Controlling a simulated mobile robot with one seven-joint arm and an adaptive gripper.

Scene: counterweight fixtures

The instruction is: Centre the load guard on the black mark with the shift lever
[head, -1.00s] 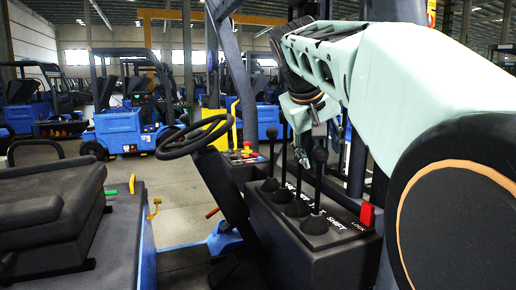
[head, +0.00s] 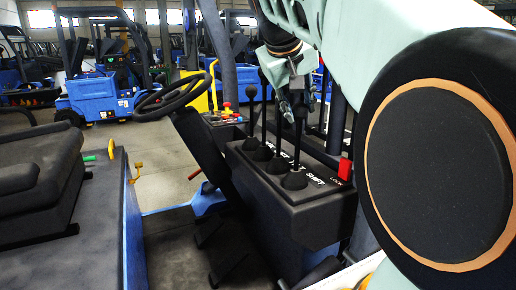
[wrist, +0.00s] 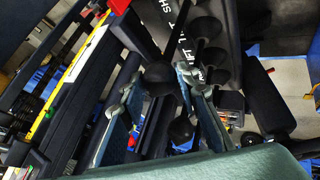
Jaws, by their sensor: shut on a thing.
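The shift lever (head: 297,150) is the black lever nearest the SHIFT lettering on the black console, in the head view. It stands roughly upright from its rubber boot. My gripper (head: 293,104) is at its top, shut on the round black knob. In the wrist view, the knob (wrist: 159,77) shows between the two fingers of my gripper (wrist: 165,95). A yellow and white strip (wrist: 88,58) runs along a dark beam at the left of the wrist view. I cannot make out the load guard or the black mark for certain.
Several other black levers (head: 252,120) stand close to the left on the same console (head: 270,205). A red LOCK tab (head: 345,168) is at its right end. The steering wheel (head: 170,97) and seat (head: 40,165) are further left. Blue forklifts (head: 95,95) stand behind.

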